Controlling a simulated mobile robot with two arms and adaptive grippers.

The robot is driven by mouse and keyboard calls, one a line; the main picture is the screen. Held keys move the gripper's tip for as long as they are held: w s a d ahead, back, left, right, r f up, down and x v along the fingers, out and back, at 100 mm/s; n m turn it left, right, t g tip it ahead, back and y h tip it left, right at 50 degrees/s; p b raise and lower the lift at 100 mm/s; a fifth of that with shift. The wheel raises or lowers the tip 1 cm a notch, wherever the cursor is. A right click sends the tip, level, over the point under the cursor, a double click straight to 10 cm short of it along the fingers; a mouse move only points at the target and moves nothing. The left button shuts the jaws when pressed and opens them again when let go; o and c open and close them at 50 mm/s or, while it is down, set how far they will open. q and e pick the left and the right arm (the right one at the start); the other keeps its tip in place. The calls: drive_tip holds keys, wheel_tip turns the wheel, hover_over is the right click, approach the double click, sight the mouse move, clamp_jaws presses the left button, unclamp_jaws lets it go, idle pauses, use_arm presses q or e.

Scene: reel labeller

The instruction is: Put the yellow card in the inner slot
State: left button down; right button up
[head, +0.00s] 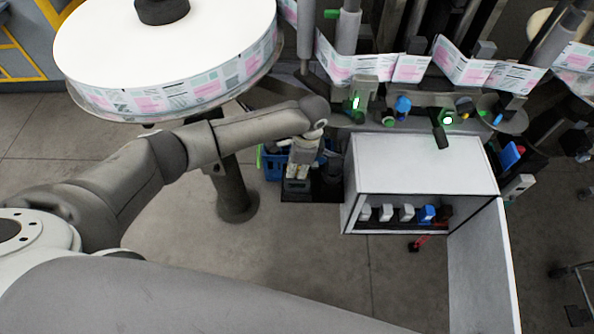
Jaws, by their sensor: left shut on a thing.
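My left gripper (297,186) points down beside the dark stand in the middle of the view. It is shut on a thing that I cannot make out. I cannot pick out a yellow card anywhere. A white cabinet (420,160) stands to the right of the gripper with its front open. Inside it is a row of several modules: pale ones (386,213) at the left, a blue one (427,213) and a dark one at the right end. I cannot tell which opening is the inner slot. My right gripper is not in view.
The cabinet's door (483,265) hangs open at its right. A big label reel (165,45) on a post fills the upper left. A blue crate (271,166) is behind my left gripper. A label web (411,68) runs across the back. The floor in front is clear.

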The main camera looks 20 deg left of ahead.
use_arm(q)
wheel_tip(320, 180, up, 9)
drive_tip(key=shift+f+b, duration=0.1)
drive_tip(key=shift+b, duration=0.85)
drive_tip(key=shift+r+p, duration=0.4)
drive_tip(key=shift+r, duration=0.3)
wheel_tip(320, 180, up, 6)
drive_tip(key=p, duration=0.7)
